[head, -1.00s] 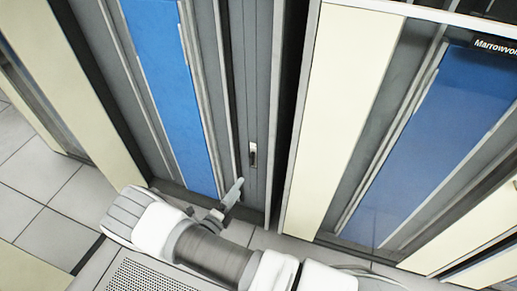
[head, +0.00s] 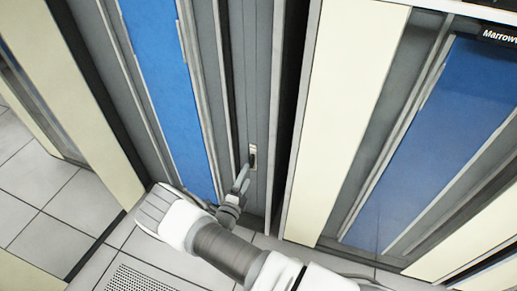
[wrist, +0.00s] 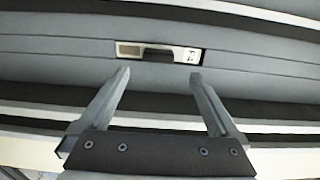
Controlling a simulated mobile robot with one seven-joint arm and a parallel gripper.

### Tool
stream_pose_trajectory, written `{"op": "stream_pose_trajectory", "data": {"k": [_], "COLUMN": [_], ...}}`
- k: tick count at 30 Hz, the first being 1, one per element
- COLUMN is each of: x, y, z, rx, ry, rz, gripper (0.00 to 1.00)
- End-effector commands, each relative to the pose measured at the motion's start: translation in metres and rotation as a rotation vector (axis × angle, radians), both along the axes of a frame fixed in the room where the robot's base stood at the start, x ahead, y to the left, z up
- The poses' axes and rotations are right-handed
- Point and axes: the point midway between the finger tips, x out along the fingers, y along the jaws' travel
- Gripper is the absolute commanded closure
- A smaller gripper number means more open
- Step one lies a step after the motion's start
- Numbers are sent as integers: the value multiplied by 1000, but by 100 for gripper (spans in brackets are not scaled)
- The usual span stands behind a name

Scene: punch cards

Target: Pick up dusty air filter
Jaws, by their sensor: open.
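I cannot make out a dusty air filter in either view. A narrow grey panel (head: 259,95) of the cabinet carries a small metal plate with a dark slot, a latch or recessed handle (head: 252,152). It also shows in the wrist view (wrist: 158,52), just beyond my fingertips. My gripper (head: 243,172) is just below the latch in the head view. In the wrist view my gripper (wrist: 158,78) has its two fingers well apart, with nothing between them. The fingertips point at the latch, one toward each end. I cannot tell whether they touch the panel.
A tall blue panel (head: 168,85) stands left of the grey panel. A cream cabinet side (head: 345,110) and another blue panel (head: 430,140) stand to the right, past a dark gap (head: 290,90). Tiled floor (head: 40,210) is open at lower left, with a perforated tile (head: 135,280).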

Motion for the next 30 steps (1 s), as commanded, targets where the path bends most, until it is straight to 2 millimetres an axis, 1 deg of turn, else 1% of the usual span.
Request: {"op": "stream_pose_trajectory", "data": {"k": [4, 9, 12, 15, 21, 23, 24, 29, 30], "x": [11, 37, 47, 52, 52, 52, 52, 52, 52], "y": [-3, -9, -12, -14, -14, -14, -14, -14, -14], "z": [-3, -6, -4, -3, -2, -2, -3, -3, -3], "rx": [2, 2, 2, 2, 2, 2, 2, 2, 2], "ry": [-2, -2, -2, -2, -2, -2, -2, -2, -2], "rz": [-3, -3, -3, -2, -2, -2, -2, -2, -2], "gripper": [3, 3, 3, 3, 3, 12, 19, 48, 55]}}
